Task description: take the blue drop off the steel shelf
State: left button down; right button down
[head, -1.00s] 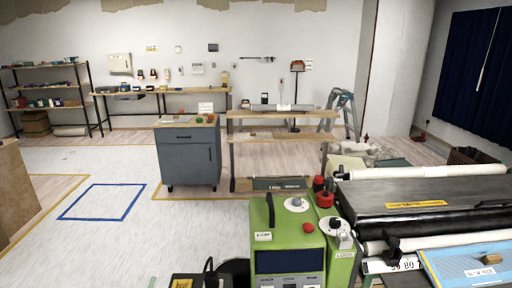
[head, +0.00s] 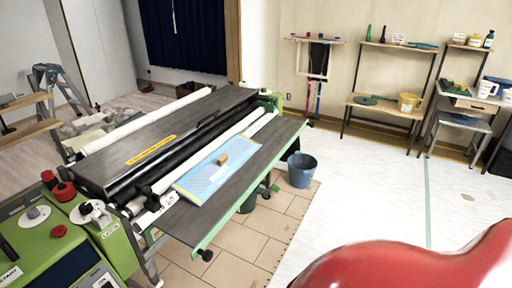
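No thing in the head view can be surely told as the blue drop. A shelf unit with pale boards and dark metal legs (head: 388,108) stands against the back wall at the right. A flat teal item (head: 421,46) lies on its top board and another dark teal item (head: 367,100) on its lower board. A second rack (head: 462,97) at the far right holds a flat bluish item (head: 464,120) on a lower level. I cannot tell which of these is the steel shelf. Neither of my grippers is in view.
A long wallpaper pasting machine (head: 150,140) with a green control box (head: 55,240) fills the left and middle. A blue bucket (head: 302,170) stands on the floor beside it. Pale floor (head: 370,180) lies clear between the machine and the racks.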

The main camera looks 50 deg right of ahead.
aim_at(201, 181)
jog(key=z, duration=1.3)
jog(key=i+j, duration=0.2)
jog(key=i, duration=0.25)
